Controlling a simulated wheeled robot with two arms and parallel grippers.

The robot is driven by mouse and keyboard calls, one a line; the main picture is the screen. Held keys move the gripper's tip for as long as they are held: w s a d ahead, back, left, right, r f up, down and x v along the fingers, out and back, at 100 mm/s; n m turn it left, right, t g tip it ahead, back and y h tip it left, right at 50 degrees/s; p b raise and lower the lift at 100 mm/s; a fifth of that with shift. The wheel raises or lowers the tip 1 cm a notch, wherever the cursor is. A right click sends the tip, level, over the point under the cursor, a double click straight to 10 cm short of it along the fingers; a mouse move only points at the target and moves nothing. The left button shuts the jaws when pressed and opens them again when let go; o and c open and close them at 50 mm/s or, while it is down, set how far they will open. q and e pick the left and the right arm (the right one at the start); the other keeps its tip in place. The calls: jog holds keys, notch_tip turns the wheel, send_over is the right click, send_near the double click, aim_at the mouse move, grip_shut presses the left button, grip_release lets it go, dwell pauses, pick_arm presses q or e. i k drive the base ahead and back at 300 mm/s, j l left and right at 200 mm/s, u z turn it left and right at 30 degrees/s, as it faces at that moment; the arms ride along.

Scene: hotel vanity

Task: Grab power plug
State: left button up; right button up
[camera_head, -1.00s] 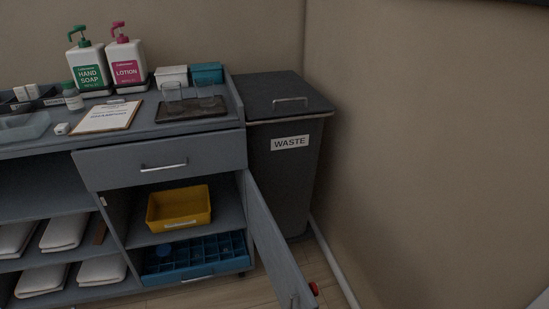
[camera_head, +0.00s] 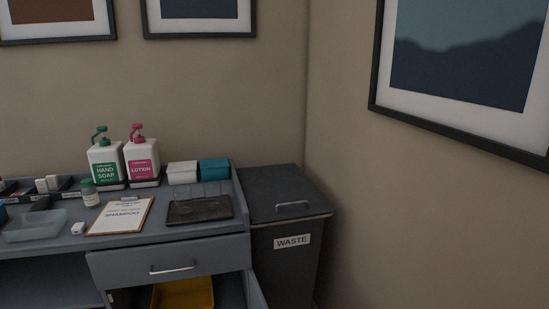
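No power plug can be made out for certain. A small white block (camera_head: 78,228) lies on the vanity counter, left of the clipboard (camera_head: 121,216); it is too small to tell what it is. Neither of my grippers is in view.
The grey counter holds a hand soap bottle (camera_head: 106,162), a lotion bottle (camera_head: 141,160), a dark tray (camera_head: 200,208), a white box (camera_head: 182,172), a teal box (camera_head: 213,169) and a clear tray (camera_head: 35,226). A waste bin (camera_head: 288,262) stands right. The drawer (camera_head: 168,262) looks shut.

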aim_at(78, 228)
jog(key=j+u, duration=0.35)
jog(key=u, duration=0.15)
jog(key=i+j+u, duration=0.15)
jog(key=j+u, duration=0.15)
jog(key=u, duration=0.2)
